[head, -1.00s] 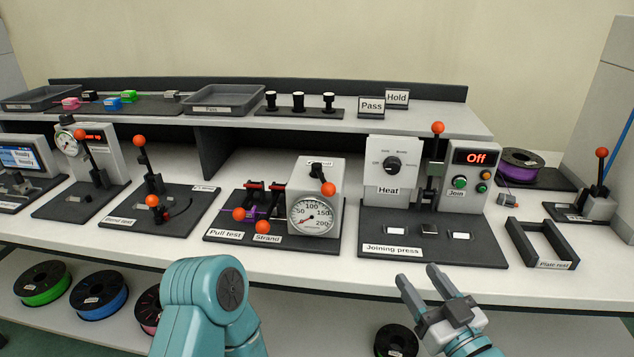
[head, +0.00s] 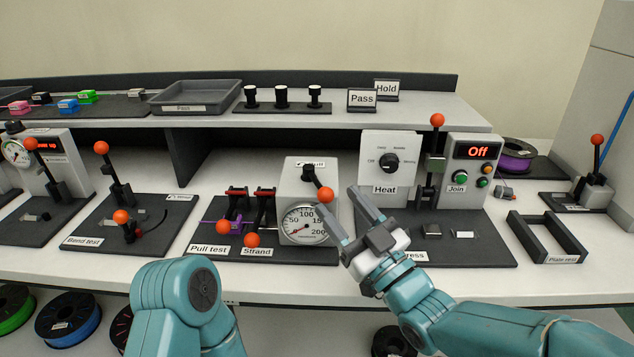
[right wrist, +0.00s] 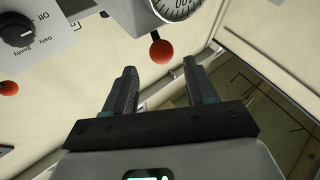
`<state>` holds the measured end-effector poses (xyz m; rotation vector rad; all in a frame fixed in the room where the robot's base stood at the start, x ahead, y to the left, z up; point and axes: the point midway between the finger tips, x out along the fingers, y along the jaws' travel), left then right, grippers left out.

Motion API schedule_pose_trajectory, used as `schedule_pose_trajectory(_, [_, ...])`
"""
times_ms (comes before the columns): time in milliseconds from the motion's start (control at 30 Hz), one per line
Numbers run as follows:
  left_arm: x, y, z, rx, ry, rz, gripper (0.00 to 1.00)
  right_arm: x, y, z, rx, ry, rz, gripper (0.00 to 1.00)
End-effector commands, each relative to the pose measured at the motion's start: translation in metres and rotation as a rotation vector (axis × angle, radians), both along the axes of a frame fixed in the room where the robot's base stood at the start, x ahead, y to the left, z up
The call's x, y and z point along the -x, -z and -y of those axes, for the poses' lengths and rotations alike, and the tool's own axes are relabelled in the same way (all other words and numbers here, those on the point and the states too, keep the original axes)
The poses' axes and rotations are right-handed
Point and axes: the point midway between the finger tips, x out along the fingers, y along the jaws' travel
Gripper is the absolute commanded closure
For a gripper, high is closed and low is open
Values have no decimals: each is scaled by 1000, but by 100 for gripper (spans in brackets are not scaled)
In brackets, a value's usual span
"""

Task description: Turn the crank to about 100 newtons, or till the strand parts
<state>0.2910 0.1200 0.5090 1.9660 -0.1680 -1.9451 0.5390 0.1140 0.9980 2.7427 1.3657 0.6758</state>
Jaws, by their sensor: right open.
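The pull test box (head: 296,178) is a grey block with a round white dial (head: 304,226) on its front. The dial's red needle points to the lower left, near the low end. The black crank (head: 311,174) on the box ends in an orange knob (head: 325,194). My right gripper (head: 337,197) is open, its fingertips close by the knob; contact cannot be told. In the right wrist view the knob (right wrist: 162,51) sits just beyond and between the open fingertips. A purple strand piece (head: 213,228) lies by two black clamps with red bars. My left gripper is out of view.
The joining press, with its Heat panel (head: 377,185), stands right of the box. The bend test station (head: 152,226) is farther left. A plate rest frame (head: 541,255) lies at the right.

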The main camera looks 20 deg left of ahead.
Motion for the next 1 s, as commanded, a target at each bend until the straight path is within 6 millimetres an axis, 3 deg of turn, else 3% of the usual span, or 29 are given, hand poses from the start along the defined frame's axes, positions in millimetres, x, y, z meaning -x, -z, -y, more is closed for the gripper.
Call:
schedule_pose_trajectory(100, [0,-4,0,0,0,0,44,-15,-1,-24,0,-2,1,44])
schedule_pose_trajectory(300, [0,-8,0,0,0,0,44,-32,-8,-49,0,-1,1,44])
schedule_pose_trajectory(700, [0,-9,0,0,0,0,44,-39,-11,-58,-1,0,-1,44])
schedule_pose_trajectory(733, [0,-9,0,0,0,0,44,-39,-11,-58,-1,0,-1,47])
schedule_pose_trajectory(900, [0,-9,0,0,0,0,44,-39,-11,-58,-1,0,-1,100])
schedule_pose_trajectory(1000, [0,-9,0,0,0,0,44,-39,-11,-58,-1,0,-1,100])
